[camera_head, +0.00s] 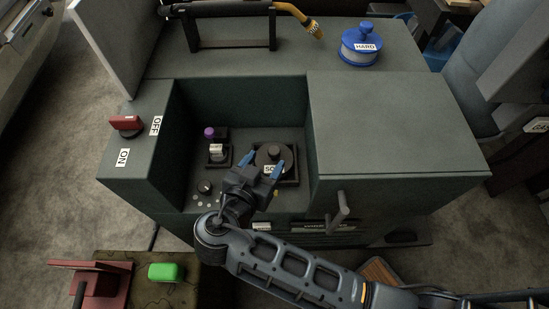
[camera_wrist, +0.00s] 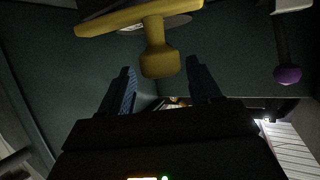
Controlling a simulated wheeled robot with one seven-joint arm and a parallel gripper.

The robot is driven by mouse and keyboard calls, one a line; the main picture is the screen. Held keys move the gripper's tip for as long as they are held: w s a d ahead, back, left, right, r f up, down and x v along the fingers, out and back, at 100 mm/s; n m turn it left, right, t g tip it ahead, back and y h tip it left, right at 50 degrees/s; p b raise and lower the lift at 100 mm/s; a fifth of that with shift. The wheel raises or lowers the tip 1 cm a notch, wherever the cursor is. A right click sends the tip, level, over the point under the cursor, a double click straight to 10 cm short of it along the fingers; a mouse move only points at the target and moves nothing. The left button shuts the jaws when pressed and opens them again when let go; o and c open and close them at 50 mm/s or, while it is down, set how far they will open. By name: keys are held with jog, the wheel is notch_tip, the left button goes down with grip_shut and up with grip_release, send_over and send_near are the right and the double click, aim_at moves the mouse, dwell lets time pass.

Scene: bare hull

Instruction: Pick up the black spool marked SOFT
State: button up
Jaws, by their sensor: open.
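The black spool (camera_head: 273,153) has a round top knob and a white label reading "SO", the rest covered. It sits in a square dark holder (camera_head: 291,181) inside the recess of the grey-green machine. My gripper (camera_head: 265,161) is open, its blue fingertips over the spool's near side, label between them. I cannot tell if they touch it. In the wrist view my gripper (camera_wrist: 160,76) is open, and a yellow knobbed piece (camera_wrist: 158,58) appears between and beyond the fingertips. I cannot clearly identify the black spool there.
A purple knob (camera_head: 209,132) stands left of the spool and shows in the wrist view (camera_wrist: 288,75). Recess walls (camera_head: 240,98) close in behind and beside. A blue spool marked HARD (camera_head: 361,48) stands on the machine top. A red switch (camera_head: 126,124) is at left.

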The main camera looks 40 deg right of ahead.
aim_at(273, 152)
jog(key=p+x, duration=0.1)
jog(key=x, duration=0.4)
jog(key=shift+s, duration=0.1)
jog(key=shift+c, duration=0.2)
grip_shut()
jog(key=shift+r, duration=0.1)
dwell(0.4)
